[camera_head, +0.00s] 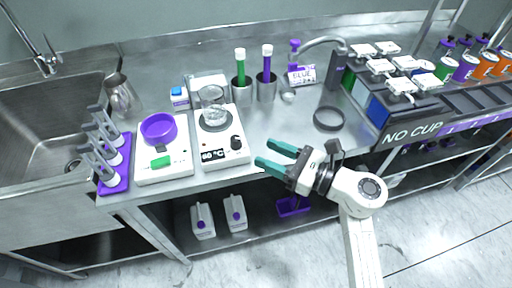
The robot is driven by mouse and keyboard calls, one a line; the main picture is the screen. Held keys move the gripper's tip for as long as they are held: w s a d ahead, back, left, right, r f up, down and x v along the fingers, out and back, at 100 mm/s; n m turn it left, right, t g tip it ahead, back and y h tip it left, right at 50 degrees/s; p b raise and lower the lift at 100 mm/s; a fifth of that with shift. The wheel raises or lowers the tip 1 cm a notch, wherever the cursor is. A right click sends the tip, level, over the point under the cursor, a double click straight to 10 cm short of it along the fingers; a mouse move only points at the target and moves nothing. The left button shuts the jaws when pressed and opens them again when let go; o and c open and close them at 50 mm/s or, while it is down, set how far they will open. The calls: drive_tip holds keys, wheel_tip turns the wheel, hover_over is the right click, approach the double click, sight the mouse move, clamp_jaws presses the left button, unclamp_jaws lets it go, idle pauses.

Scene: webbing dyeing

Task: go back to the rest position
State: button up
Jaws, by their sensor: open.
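My gripper (270,155) has teal fingers and is open, with a gap between the two fingertips. Nothing shows between them. It points left over the front part of the steel bench, just right of the white hotplate (227,149). My white arm comes up from the lower right. A glass beaker (213,112) stands on the hotplate, apart from the fingers.
Left of the hotplate is a white scale (163,165) with a purple bowl (159,128).

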drive_tip(key=shift+s+d, duration=0.25)
drive_tip(key=shift+d, duration=0.2)
